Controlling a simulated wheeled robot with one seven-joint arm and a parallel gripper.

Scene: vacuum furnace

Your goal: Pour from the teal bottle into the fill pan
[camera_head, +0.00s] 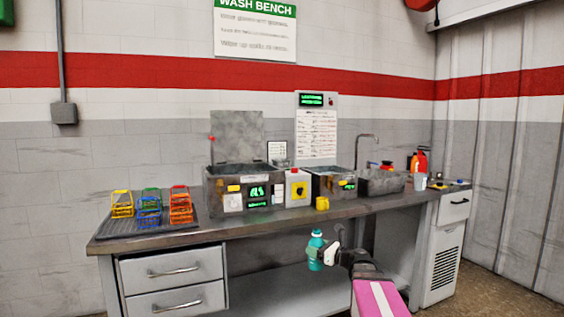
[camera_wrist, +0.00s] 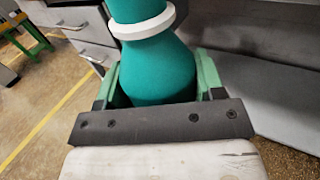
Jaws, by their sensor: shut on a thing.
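The teal bottle (camera_head: 315,264) is held roughly upright in front of the bench, below the level of its top. My gripper (camera_head: 326,253) is shut around the bottle's side. In the wrist view, the bottle (camera_wrist: 150,68) with its white neck ring sits between the green fingers of my gripper (camera_wrist: 157,82), and its upper end is cut off by the frame. I cannot tell which vessel is the fill pan. Candidates on the bench are a left tank (camera_head: 243,176) with a raised lid, a middle tank (camera_head: 328,173) and a grey basin (camera_head: 382,183) at the right.
The bench top (camera_head: 250,226) has a bare front strip. Yellow, green, blue and orange racks stand on a dark mat (camera_head: 185,226) at the left. A yellow cup (camera_head: 322,203) sits near the front edge. A tap (camera_head: 366,138) rises near the basin. Drawers (camera_head: 172,270) are below left.

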